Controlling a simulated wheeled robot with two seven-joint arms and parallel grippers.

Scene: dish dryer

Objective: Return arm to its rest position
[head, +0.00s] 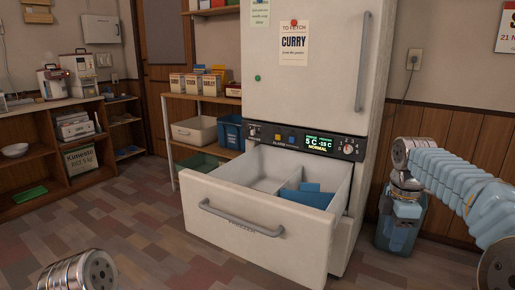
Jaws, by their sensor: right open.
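My right arm comes in from the right edge, bends at its elbow and hangs down. Its gripper (397,240) points at the floor to the right of the fridge, apart from it, and is open with nothing seen in it. Of my left arm only a round joint shows at the bottom left; its gripper is out of the picture. The white fridge (308,80) has its lower drawer (255,232) pulled out.
The drawer holds a divider and a blue item (306,196) and juts into the room. A shelf with a cream bin (196,131) and a blue bin (230,131) stands left of the fridge. A wooden counter (55,150) is at far left. The tiled floor between is clear.

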